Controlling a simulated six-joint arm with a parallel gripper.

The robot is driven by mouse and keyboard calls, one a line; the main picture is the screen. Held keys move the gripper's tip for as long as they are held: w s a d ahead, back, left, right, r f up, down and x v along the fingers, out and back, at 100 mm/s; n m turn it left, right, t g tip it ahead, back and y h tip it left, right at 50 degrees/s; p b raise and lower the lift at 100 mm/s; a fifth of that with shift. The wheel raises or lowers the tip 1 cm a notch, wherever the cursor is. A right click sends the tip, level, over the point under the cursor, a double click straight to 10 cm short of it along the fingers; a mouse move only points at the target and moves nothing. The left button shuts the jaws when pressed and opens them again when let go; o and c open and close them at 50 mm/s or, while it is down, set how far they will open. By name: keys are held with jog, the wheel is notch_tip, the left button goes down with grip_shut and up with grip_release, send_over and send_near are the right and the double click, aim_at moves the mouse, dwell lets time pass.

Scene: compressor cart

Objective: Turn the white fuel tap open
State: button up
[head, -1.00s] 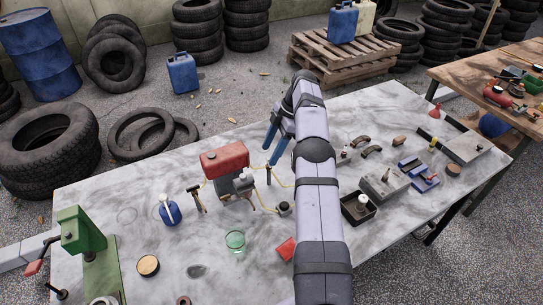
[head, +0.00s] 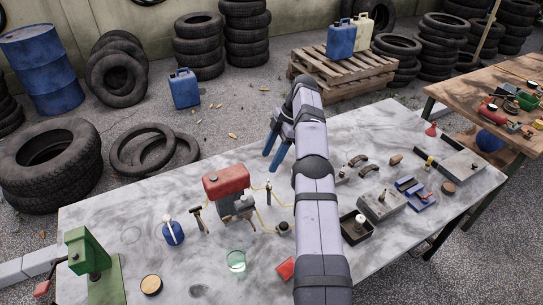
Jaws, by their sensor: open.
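A red fuel tank (head: 226,180) stands left of centre on the grey table. A yellow line (head: 258,212) runs from it past a small dark upright post (head: 268,194). The white fuel tap is too small to make out clearly; a small pale part shows near the top of the post. My gripper (head: 270,163) has two blue fingers, spread apart with nothing between them. It is above the post in the picture, apart from it. My arm hides the table to the right of the post.
A grey engine-like part (head: 243,203) sits below the tank. Metal parts and a dark tray (head: 354,227) lie right of my arm. The table's left middle is mostly clear.

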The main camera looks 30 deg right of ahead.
aim_at(269, 182)
jog(key=shift+w, duration=0.1)
jog(key=c, duration=0.6)
jog(key=shift+o, duration=0.2)
jog(key=shift+s+a+f+m+t+h+b, duration=0.3)
jog(key=shift+s+f+m+t+h+b, duration=0.45)
jog(key=shift+m, duration=2.3)
jog(key=shift+s+a+f+m+t+h+b, duration=0.4)
jog(key=shift+m+h, duration=0.6)
jog(key=shift+m, duration=2)
jog(key=shift+s+a+f+m+t+h+b, duration=0.15)
jog(key=shift+s+f+m+t+h+b, duration=0.45)
jog(key=shift+m, duration=2.45)
jog(key=shift+s+r+h+p, duration=0.1)
jog(key=shift+h+p, duration=0.15)
jog(key=shift+p, duration=0.05)
jog(key=shift+p+x, duration=1.3)
jog(key=shift+x, duration=2.3)
grip_shut()
